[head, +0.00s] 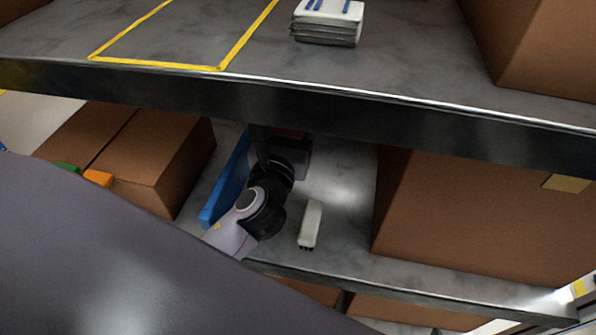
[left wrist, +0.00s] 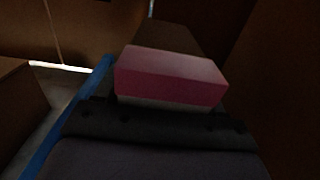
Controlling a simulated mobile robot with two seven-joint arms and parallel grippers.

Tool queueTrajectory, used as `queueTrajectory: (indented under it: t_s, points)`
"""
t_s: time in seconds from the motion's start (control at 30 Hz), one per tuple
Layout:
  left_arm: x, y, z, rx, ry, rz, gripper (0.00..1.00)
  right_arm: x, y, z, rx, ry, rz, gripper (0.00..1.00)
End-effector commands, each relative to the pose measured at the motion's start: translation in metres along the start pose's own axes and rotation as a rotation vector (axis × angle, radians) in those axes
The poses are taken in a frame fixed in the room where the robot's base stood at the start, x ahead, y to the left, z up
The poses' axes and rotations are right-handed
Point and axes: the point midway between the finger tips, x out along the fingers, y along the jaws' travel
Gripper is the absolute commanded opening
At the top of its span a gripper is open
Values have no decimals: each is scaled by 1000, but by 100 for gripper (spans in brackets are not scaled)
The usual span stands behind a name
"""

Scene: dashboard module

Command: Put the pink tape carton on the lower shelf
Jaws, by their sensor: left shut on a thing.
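The pink tape carton (left wrist: 170,78) is a small pink box with a pale lower edge. It sits at the front of my left gripper (left wrist: 165,108) in the left wrist view, and the gripper is shut on it. In the head view my left arm reaches in over the lower shelf (head: 335,185), under the upper shelf's front edge. Only a thin strip of the carton (head: 289,133) shows there, below that edge. I cannot tell whether the carton touches the shelf. My right gripper is not in view.
A blue panel (head: 226,180) stands close to the left of my arm. A white object with dark tips (head: 310,224) lies to its right. Brown boxes (head: 160,160) flank the space, with a large one (head: 470,215) at right. A yellow outline (head: 155,66) marks the upper shelf.

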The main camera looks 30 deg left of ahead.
Motion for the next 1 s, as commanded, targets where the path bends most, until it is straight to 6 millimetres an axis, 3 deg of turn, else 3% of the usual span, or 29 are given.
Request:
queueTrajectory:
  t_s: [0.23, 0.4, 0.63, 0.77, 0.9, 1.0]
  points:
    - [1, 0, -35, 0, 0, 3, 20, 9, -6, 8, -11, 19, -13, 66]
    - [1, 0, -59, 0, -1, 2, 20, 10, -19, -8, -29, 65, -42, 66]
    - [1, 0, -71, -1, -2, 3, 20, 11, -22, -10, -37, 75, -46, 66]
    - [1, 0, -88, 0, -1, 2, 20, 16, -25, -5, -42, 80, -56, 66]
    - [1, 0, -102, 0, -2, 2, 20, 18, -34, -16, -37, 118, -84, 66]
    - [1, 0, -102, 0, -3, 2, 20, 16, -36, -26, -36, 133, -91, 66]
